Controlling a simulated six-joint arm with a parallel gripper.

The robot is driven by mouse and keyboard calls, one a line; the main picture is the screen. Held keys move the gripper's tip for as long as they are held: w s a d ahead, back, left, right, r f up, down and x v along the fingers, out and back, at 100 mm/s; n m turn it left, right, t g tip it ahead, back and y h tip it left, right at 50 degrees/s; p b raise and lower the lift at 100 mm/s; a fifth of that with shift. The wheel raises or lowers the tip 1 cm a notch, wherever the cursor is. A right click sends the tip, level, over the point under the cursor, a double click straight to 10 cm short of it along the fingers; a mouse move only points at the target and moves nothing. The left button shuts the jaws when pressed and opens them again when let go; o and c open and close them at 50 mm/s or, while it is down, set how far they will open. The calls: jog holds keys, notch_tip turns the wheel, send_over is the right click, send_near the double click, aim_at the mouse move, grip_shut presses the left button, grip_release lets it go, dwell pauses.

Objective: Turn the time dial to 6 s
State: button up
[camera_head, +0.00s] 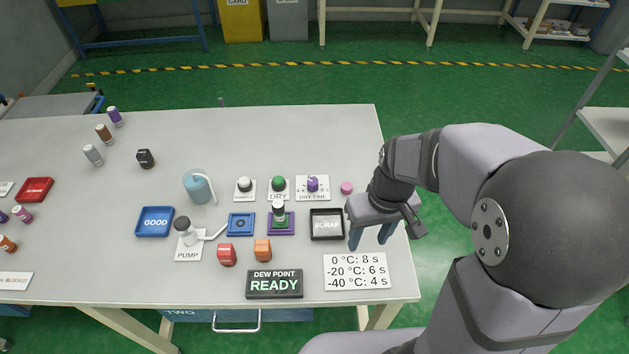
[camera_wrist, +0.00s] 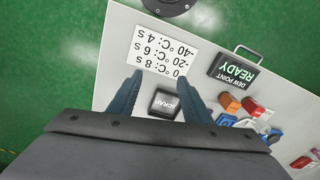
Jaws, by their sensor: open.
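The time dial (camera_head: 312,184) is a purple knob on a white plate lettered "DIFF TIME" (camera_head: 313,195), at the back right of the table. The scale marks around it are too small to read surely, so I cannot tell its setting. My gripper (camera_head: 371,240) is open and empty, pointing down at the table's right edge, to the right of the scrap tray and in front of the dial. In the wrist view my gripper (camera_wrist: 165,92) shows two blue fingers spread apart, with the scrap tray (camera_wrist: 165,103) between and beyond them. The dial is not seen there.
A card (camera_head: 357,271) reads 0 °C: 8 s, -20 °C: 6 s, -40 °C: 4 s. A display (camera_head: 274,284) reads "DEW POINT READY". A green DRY knob (camera_head: 279,183) and a pink piece (camera_head: 346,188) flank the dial.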

aim_at(313, 181)
jog(key=w+a+f+n+t+y+b, duration=0.15)
jog(key=w+a+n, duration=0.3)
jog(key=w, duration=0.75)
jog(key=w+a+f+n+t+y+b, duration=0.15)
jog(key=w+a+n, duration=0.3)
jog(key=w, duration=0.75)
jog(key=shift+g, duration=0.5)
jog(key=shift+s+d+p+x, duration=0.15)
jog(key=shift+p+x, duration=0.2)
jog(key=shift+x, duration=0.95)
jog(key=shift+d+p+x, duration=0.15)
jog(key=shift+p+x, duration=0.15)
jog(key=shift+x, duration=0.95)
jog(key=shift+s+d+p+x, duration=0.1)
jog(key=shift+p+x, duration=0.25)
jog(key=shift+x, duration=0.95)
jog(key=shift+f, duration=0.1)
jog(key=shift+c, duration=0.7)
jog(key=c, duration=0.9)
